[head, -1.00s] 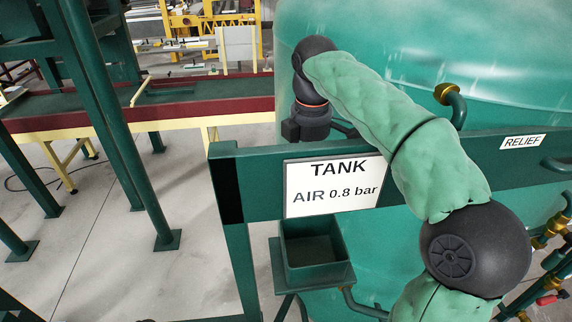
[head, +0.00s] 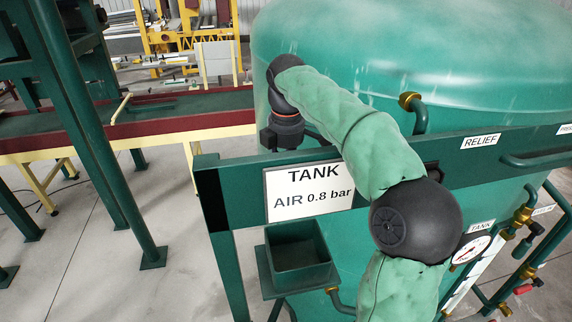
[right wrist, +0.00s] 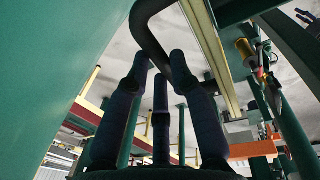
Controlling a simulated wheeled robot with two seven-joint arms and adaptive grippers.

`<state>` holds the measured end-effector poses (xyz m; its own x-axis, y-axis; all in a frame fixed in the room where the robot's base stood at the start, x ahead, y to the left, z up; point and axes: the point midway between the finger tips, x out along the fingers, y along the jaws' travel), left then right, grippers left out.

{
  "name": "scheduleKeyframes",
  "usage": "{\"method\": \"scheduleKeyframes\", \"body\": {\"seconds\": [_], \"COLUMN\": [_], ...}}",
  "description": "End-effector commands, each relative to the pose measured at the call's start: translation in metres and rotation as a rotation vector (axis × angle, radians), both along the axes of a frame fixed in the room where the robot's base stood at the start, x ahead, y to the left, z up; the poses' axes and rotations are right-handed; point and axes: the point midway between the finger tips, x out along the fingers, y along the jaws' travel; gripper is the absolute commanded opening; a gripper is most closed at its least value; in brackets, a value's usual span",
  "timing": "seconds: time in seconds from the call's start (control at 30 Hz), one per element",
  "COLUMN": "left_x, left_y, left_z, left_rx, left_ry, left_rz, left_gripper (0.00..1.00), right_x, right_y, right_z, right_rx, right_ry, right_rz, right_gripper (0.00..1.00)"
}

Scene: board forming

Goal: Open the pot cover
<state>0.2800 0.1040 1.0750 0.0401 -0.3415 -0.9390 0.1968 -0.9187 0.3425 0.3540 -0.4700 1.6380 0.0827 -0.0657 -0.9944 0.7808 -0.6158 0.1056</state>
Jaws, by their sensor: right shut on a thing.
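The big green tank (head: 350,50) fills the right of the head view; its rounded top edge shows. I cannot make out a separate cover seam. My right arm reaches up to the tank's left side, and my right gripper (head: 285,138) is there, its fingers mostly hidden behind the green frame. In the right wrist view, the dark fingers of my right gripper (right wrist: 162,65) are closed around a black bent bar (right wrist: 146,32), with the green tank wall (right wrist: 70,50) close on the left. My left gripper is not in view.
A green frame rail (head: 235,172) with a "TANK AIR 0.8 bar" sign (head: 308,193) stands before the tank. A small green open box (head: 298,262) is below it. Pipes and a gauge (head: 471,250) are at right. Open floor (head: 100,260) lies left.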

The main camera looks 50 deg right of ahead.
Motion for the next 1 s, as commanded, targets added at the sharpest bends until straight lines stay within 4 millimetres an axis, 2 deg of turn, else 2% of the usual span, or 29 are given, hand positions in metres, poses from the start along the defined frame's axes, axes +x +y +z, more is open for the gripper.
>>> {"method": "scheduleKeyframes", "body": {"seconds": [0.1,0.13,0.2,1.0], "left_x": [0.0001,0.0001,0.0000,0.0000], "left_y": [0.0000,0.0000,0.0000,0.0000], "left_z": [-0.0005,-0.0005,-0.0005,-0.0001], "left_rx": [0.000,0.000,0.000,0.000], "left_ry": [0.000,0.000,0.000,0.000], "left_rz": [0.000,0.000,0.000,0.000], "left_gripper": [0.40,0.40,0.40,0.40], "right_x": [0.0046,0.0046,0.0046,0.0033], "right_y": [-0.0030,-0.0030,-0.0027,-0.0022], "right_z": [-0.0041,-0.0042,-0.0044,-0.0002], "right_rx": [-0.010,-0.010,-0.008,-0.009], "right_ry": [-0.004,-0.004,-0.004,-0.011], "right_rz": [0.001,0.001,0.002,0.000], "right_gripper": [0.00,0.29,0.47,0.47]}}
